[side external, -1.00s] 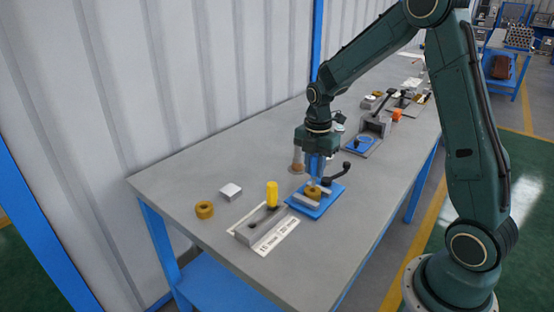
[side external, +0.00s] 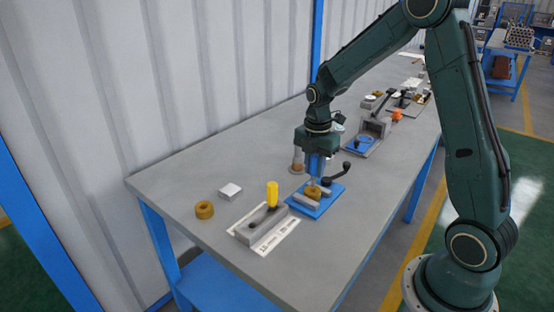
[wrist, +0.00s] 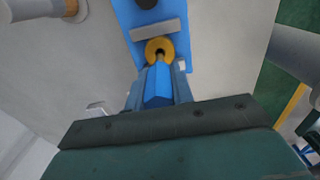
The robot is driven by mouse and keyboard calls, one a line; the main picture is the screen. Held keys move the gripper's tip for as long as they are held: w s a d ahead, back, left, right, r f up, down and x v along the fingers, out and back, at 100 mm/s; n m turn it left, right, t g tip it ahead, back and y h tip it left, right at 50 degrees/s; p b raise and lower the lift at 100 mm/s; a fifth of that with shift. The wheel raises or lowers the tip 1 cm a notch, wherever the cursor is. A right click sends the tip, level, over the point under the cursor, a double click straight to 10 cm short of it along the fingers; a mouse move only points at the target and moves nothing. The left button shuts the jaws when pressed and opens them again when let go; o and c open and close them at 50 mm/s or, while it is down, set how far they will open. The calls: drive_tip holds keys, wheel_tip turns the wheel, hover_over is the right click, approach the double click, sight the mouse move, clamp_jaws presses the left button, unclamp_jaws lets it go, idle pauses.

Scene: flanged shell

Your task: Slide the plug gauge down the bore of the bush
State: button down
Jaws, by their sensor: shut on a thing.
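The brass bush (side external: 313,191) sits on a blue fixture plate (side external: 326,206), beside a grey block. In the wrist view the bush (wrist: 152,45) shows as a ring with a dark bore. My gripper (side external: 316,174) is above the bush, pointing down. It is shut on the plug gauge, whose blue six-sided handle (wrist: 157,88) shows between the fingers in the wrist view. The gauge's lower end is near the bore. I cannot tell whether it is in the bore.
A black-knobbed lever (side external: 338,176) stands at the plate's back, close to my gripper. A grey block (side external: 250,231) holds a yellow-handled gauge (side external: 272,194). A loose brass ring (side external: 204,209) and a white block (side external: 230,191) lie left. More fixtures stand farther back.

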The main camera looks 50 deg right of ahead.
sight(314, 177)
drive_tip(key=shift+f, duration=1.9)
idle(0.5)
drive_tip(key=c, duration=1.1)
unclamp_jaws()
drive_tip(key=shift+r, duration=0.1)
wheel_tip(314, 177, up, 14)
drive_tip(key=shift+f, duration=0.2)
drive_tip(key=shift+r, duration=0.1)
